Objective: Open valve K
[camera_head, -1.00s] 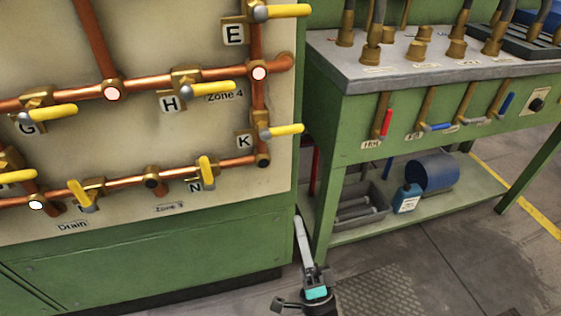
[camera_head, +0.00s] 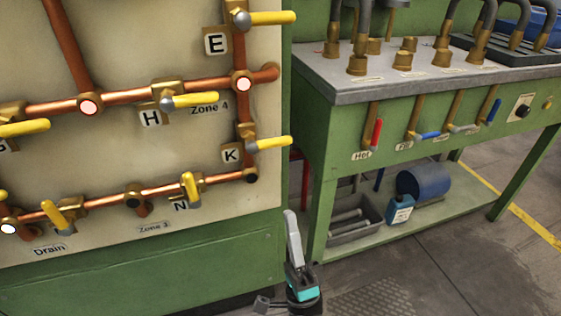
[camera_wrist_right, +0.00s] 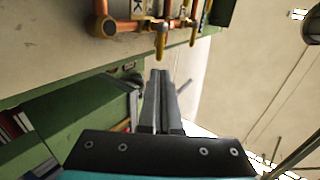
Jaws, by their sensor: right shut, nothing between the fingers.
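Valve K is on the short vertical copper pipe at the panel's right edge. Its yellow handle (camera_head: 272,142) points sideways to the right, across the pipe, beside the K label (camera_head: 230,154). My right gripper (camera_head: 292,217) is below the handle and a little to its right, in front of the gap between panel and bench. It is shut and empty, apart from the valve. In the right wrist view, the shut fingers (camera_wrist_right: 159,75) point up toward a yellow handle (camera_wrist_right: 161,42) on copper pipes; I cannot tell for certain that it is K's. My left gripper is not in view.
Valve E's handle (camera_head: 272,18) is above K. Valve H's handle (camera_head: 195,101) and valve N's handle (camera_head: 190,188) are to the left. A green bench (camera_head: 345,88) with brass fittings stands right of the panel. Open floor (camera_head: 430,270) lies in front.

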